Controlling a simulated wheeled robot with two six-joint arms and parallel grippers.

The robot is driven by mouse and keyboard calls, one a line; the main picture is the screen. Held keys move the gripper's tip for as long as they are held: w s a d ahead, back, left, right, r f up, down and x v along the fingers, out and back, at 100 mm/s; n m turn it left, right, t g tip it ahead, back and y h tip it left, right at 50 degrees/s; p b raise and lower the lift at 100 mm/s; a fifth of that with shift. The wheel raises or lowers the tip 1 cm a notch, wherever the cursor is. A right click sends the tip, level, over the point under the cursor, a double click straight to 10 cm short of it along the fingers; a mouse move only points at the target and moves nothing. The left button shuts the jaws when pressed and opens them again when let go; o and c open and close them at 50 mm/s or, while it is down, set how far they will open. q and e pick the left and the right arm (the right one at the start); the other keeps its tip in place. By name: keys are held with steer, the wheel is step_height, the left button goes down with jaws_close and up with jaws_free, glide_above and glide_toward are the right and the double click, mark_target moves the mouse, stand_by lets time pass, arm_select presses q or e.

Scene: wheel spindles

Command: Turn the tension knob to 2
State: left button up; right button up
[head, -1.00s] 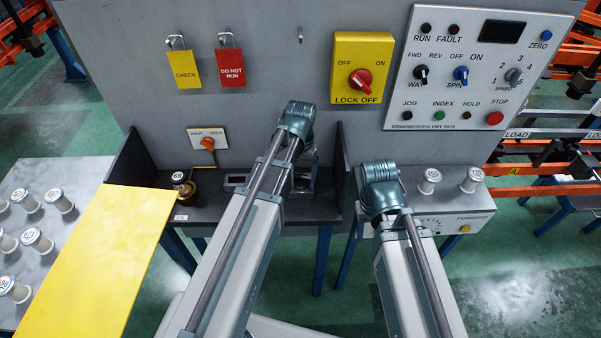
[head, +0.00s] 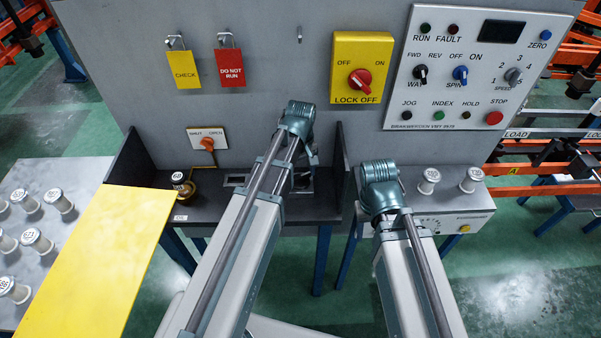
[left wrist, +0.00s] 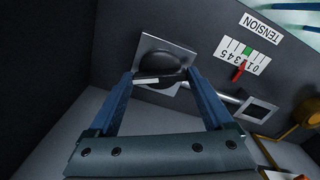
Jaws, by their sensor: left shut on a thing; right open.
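The tension knob (left wrist: 158,66) is a dark round knob on a square metal plate in the left wrist view. My left gripper (left wrist: 160,79) is shut on it, with one blue finger at each side. The TENSION scale (left wrist: 244,57) is beside it, with numbers 0 to 5, a green band and a red pointer (left wrist: 238,72). The pointer's exact number is hard to read at this angle. In the head view my left arm hides the knob and the left fingers. My right gripper (head: 362,214) is open low at centre right, its fingers mostly hidden by its wrist.
The dark bench (head: 225,211) has side walls close around my left gripper. A brass-coloured part with a round weight (head: 178,178) stands to its left. A yellow panel (head: 100,255) is at left. Spools (head: 429,181) stand on a box at right. A control panel (head: 480,70) is above.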

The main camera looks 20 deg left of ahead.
mark_target(301, 176)
arm_select(q)
steer(key=shift+n, duration=0.4)
steer(key=o, duration=1.1)
steer(key=shift+o, duration=0.2)
steer(key=shift+r, duration=0.1)
step_height(301, 176, up, 14)
steer(key=p, duration=1.4)
steer(key=shift+f, duration=0.2)
steer(key=s+d+m+b, duration=0.1)
steer(key=s+d+m, duration=0.4)
steer(key=s+m, duration=0.1)
steer(key=s+d+f+m+y, duration=0.1)
steer(key=s+d+m, duration=0.4)
steer(key=s+m, duration=0.2)
steer(key=shift+s+f+b, duration=0.2)
steer(key=shift+s+b, duration=0.15)
steer(key=shift+s, duration=0.55)
